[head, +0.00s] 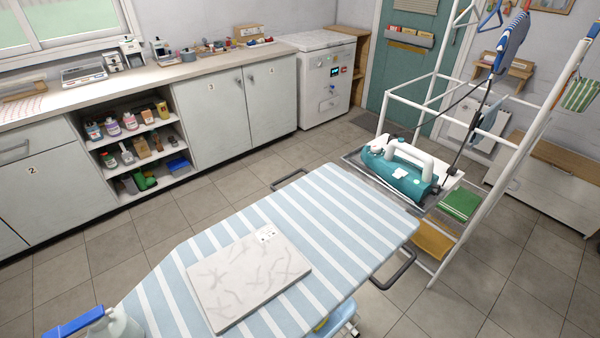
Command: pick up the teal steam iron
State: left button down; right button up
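The teal steam iron (402,181) has a white handle (411,157) and rests on a dark-rimmed tray (353,160) at the far right end of the ironing board. It lies on its side or base with its handle up; the exact contact underneath is hidden. A dark cord rises from near its right end toward the white rack. Neither of my grippers is in view.
The blue-and-white striped ironing board (345,215) fills the foreground, with a pale marbled slab (248,280) on it. A blue-topped bottle (112,326) stands at the lower left. A white tubular rack (500,200) stands right beside the iron. Tiled floor lies around.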

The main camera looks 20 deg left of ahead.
aim_at(419, 181)
jog(key=i+l+u, duration=0.15)
jog(key=l+u, duration=0.2)
jog(key=i+l+u, duration=0.15)
jog(key=l+u, duration=0.2)
jog(key=i+l+u, duration=0.1)
jog(key=l+u, duration=0.55)
jog(key=l, duration=0.15)
